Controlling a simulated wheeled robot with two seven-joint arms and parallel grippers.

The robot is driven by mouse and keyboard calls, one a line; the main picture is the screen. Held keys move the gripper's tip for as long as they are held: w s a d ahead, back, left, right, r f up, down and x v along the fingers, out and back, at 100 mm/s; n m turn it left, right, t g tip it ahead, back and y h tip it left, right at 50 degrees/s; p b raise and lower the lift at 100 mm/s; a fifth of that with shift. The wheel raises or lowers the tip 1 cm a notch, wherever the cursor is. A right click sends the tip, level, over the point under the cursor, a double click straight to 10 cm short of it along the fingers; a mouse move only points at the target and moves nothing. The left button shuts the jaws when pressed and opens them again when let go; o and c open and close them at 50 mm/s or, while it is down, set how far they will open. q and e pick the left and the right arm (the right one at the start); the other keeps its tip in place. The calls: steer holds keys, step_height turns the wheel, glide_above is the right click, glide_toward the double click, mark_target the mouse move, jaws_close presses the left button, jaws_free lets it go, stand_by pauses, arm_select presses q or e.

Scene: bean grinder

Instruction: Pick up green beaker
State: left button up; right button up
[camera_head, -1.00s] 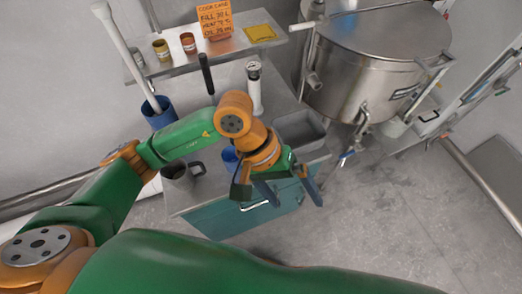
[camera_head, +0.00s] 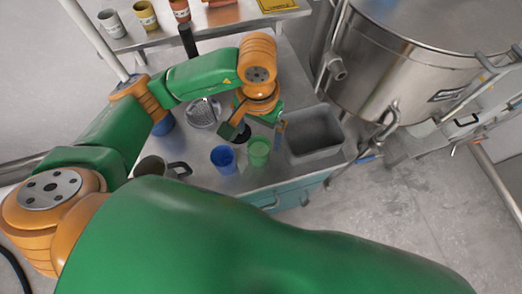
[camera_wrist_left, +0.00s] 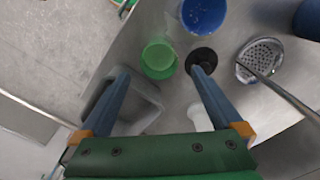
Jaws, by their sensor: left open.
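The green beaker (camera_head: 259,153) stands on the metal worktop, right beside the blue beaker (camera_head: 224,160). In the left wrist view the green beaker (camera_wrist_left: 158,60) is above the middle, with the blue beaker (camera_wrist_left: 204,14) up and to its right. My left gripper (camera_head: 255,128) is open and empty behind the green beaker in the head view. In the left wrist view its fingertips (camera_wrist_left: 158,74) lie to either side of the beaker's lower part in the picture; I cannot tell whether it is between them in depth. My right gripper is not in view.
A grey tub (camera_head: 313,140) stands right of the green beaker. A strainer (camera_head: 203,113) and a dark mug (camera_head: 152,166) are to the left. A round black piece (camera_wrist_left: 201,59) lies by one fingertip. A shelf with cups and a steel kettle (camera_head: 425,50) stand behind.

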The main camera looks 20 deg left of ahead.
mark_target(259, 151)
arm_select(q)
step_height(259, 151, down, 2)
steer(key=shift+f+b, duration=0.1)
steer(key=shift+b, duration=0.35)
steer(key=shift+f, duration=0.25)
steer(key=f+p, duration=0.1)
steer(key=f, duration=0.3)
steer(key=f+p, duration=0.1)
steer(key=f, duration=0.1)
steer(key=shift+s+p, duration=0.25)
steer(key=shift+p, duration=0.05)
steer(key=shift+f, duration=0.35)
steer(key=shift+w, duration=0.15)
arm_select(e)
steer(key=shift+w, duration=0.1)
arm_select(q)
steer(key=c, duration=1.4)
